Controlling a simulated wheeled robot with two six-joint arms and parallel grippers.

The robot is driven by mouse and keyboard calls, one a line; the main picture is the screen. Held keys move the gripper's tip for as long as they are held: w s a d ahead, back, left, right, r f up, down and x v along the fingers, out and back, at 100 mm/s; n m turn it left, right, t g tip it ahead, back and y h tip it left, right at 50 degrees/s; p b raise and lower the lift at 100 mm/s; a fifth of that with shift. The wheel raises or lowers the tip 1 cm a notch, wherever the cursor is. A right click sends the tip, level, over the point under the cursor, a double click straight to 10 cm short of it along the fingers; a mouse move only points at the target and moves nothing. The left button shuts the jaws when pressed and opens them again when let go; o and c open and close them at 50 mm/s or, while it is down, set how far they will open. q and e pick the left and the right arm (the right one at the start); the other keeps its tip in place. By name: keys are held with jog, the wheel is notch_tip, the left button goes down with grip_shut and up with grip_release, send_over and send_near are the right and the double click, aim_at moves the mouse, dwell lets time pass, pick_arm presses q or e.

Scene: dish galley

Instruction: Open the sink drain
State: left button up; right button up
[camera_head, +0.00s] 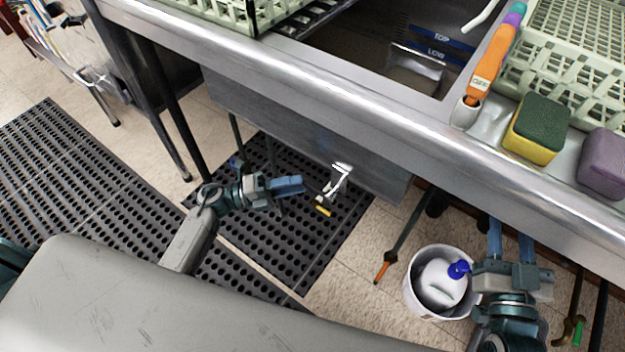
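The sink (300,135) has a steel basin whose outer wall hangs below the front rim. Below its lower edge is a silver fitting (340,175) with a yellow tip (323,210), which looks like the drain lever. My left gripper (290,186) is just left of this fitting, with its blue fingers pointing at it and a small gap visible in the picture. Its fingers overlap in this view, so their opening is unclear. My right gripper (511,240) is at the lower right, below the sink rim, with its two blue fingers apart and nothing between them. The drain opening inside the basin is hidden.
A white bucket (412,290) holding a white jug (440,284) stands left of my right gripper. An orange-tipped rod (382,271) is between the bucket and the fitting. Sponges (537,128) and racks (550,50) sit above.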

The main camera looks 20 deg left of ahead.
aim_at(313, 186)
pick_arm(q)
jog(key=x, duration=0.5)
grip_shut()
